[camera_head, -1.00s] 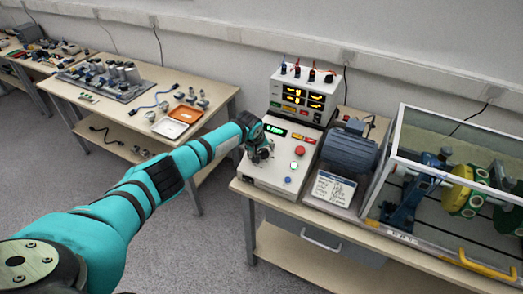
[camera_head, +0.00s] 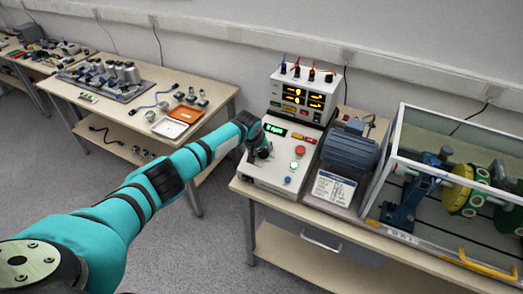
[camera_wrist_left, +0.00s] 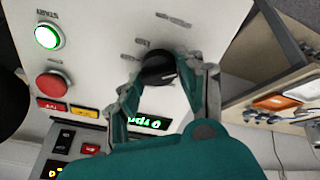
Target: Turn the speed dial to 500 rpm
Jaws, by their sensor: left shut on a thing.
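The speed dial (camera_wrist_left: 158,68) is a round black knob on the white sloping panel of the control box (camera_head: 262,178). My left gripper (camera_wrist_left: 160,72) has its fingers on either side of the dial in the left wrist view, shut on it. In the head view my left gripper (camera_head: 262,152) is at the panel's left part, and it hides the dial there. The green-lit speed display (camera_wrist_left: 150,122) shows upside down in the wrist view and seems to read 0 rpm. It also shows in the head view (camera_head: 275,130). My right gripper is not in view.
A red button (camera_wrist_left: 51,86) and a lit green button (camera_wrist_left: 47,36) sit beside the dial. A meter box (camera_head: 302,92) stands behind the panel. A grey-blue motor (camera_head: 350,150) and a glass-walled rig (camera_head: 450,190) are to the right. Floor separates the left table (camera_head: 140,100).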

